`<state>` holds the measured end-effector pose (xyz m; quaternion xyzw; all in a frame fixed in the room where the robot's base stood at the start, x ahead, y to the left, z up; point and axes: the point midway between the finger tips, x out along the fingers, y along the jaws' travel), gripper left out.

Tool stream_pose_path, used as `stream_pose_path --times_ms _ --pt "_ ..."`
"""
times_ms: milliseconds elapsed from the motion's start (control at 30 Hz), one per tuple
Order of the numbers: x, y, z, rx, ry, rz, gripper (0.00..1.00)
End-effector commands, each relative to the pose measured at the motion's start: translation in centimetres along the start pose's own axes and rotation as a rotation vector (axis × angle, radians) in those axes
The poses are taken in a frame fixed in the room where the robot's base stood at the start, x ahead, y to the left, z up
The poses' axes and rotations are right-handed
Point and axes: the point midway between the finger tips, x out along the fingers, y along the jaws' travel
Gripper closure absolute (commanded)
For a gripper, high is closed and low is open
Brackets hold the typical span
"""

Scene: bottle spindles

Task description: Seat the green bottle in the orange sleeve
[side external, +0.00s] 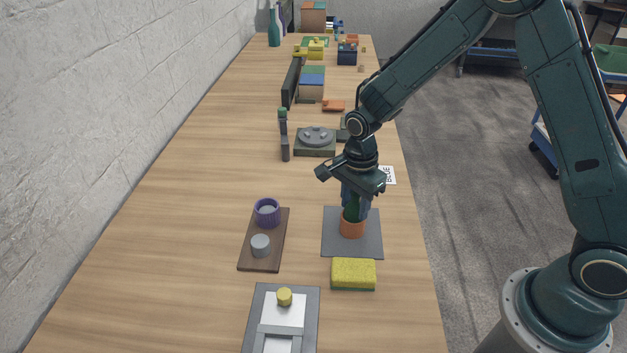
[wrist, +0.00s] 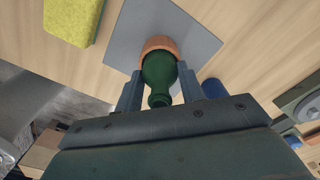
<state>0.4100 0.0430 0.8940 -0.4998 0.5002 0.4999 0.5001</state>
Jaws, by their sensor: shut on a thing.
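The green bottle (side external: 352,210) is between the fingers of my gripper (side external: 355,207), which is shut on it. In the wrist view the bottle (wrist: 160,72) shows its shoulder and neck, with the neck toward my gripper (wrist: 159,74). The orange sleeve (side external: 352,229) stands on a dark grey square mat (side external: 368,247), directly under the bottle. In the wrist view the sleeve's rim (wrist: 158,43) curves around the far end of the bottle. The bottle's base is hidden, so its depth in the sleeve cannot be told.
A yellow sponge (side external: 353,274) lies just in front of the mat. A brown board (side external: 265,252) with a purple ring (side external: 267,212) and a grey cylinder (side external: 260,245) is to the left. A blue round thing (wrist: 214,88) is beside my finger. Bare table lies left of the board.

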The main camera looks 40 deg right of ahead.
Motion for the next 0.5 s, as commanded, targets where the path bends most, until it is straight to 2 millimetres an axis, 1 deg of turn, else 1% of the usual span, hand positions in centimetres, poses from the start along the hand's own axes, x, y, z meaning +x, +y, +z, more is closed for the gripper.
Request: stream_pose_path --times_ms 433,467,500 --pt "-0.03 -0.03 0.00 0.000 0.000 -0.001 0.88" --pt "-0.03 -0.03 0.00 0.000 0.000 -0.001 0.59" --pt "-0.03 -0.03 0.00 0.000 0.000 -0.001 0.52"
